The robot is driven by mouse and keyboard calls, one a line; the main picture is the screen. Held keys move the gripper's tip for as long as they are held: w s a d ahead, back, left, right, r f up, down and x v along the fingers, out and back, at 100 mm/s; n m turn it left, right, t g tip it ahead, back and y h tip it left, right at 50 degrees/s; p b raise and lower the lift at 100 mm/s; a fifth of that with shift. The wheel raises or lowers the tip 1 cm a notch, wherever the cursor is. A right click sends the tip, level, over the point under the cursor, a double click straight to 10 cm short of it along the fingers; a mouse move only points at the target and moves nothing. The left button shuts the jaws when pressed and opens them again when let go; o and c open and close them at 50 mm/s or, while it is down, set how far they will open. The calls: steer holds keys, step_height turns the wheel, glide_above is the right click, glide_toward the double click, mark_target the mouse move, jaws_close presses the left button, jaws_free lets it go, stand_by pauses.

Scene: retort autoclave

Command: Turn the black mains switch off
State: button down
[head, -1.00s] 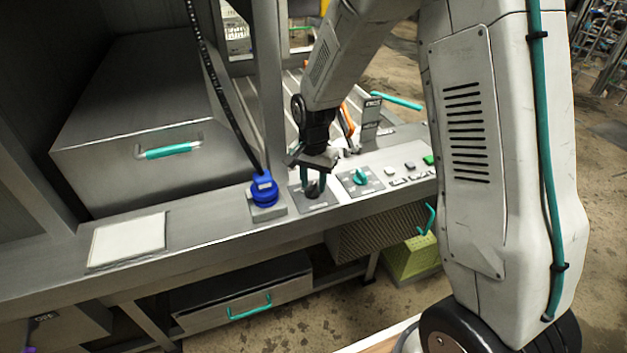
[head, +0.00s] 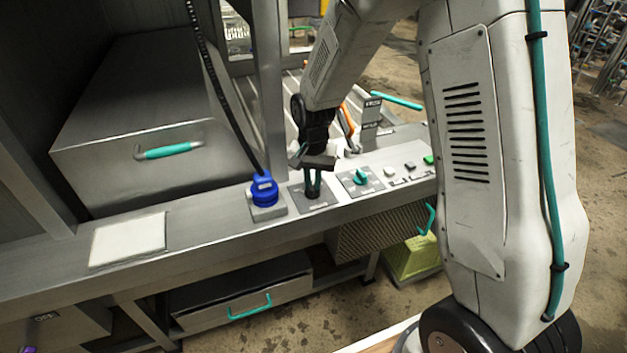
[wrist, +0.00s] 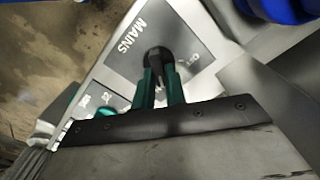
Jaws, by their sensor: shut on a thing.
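The black mains switch (wrist: 158,57) is a dark round knob on a grey plate (wrist: 125,62) lettered MAINS in the wrist view. In the head view the plate (head: 324,203) lies on the panel ledge, just right of the blue plug. My gripper (wrist: 161,75) points down at the switch, and its green fingers are shut on the knob. In the head view my gripper (head: 313,190) stands over the plate and its fingers hide most of the knob. The fingers hide part of the knob's pointer, so I cannot tell its position for sure.
A blue plug (head: 264,187) with a black cable stands close left of the switch. A teal knob (head: 361,177) sits close right, with several push buttons beyond it. A pale flat pad (head: 128,240) lies on the ledge at left. A teal-handled drawer (head: 168,149) is behind.

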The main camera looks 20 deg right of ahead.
steer(key=n, duration=0.4)
steer(key=shift+w+a+n, duration=0.1)
steer(key=shift+a+n, duration=0.05)
steer(key=shift+n, duration=0.15)
steer(key=n, duration=0.3)
steer(key=shift+a+n, duration=0.1)
steer(key=shift+n, duration=0.3)
steer(key=n, duration=0.3)
steer(key=shift+a, duration=0.1)
steer(key=shift+n, duration=2.1)
steer(key=c, duration=1.4)
jaws_free()
steer(key=shift+c, duration=0.2)
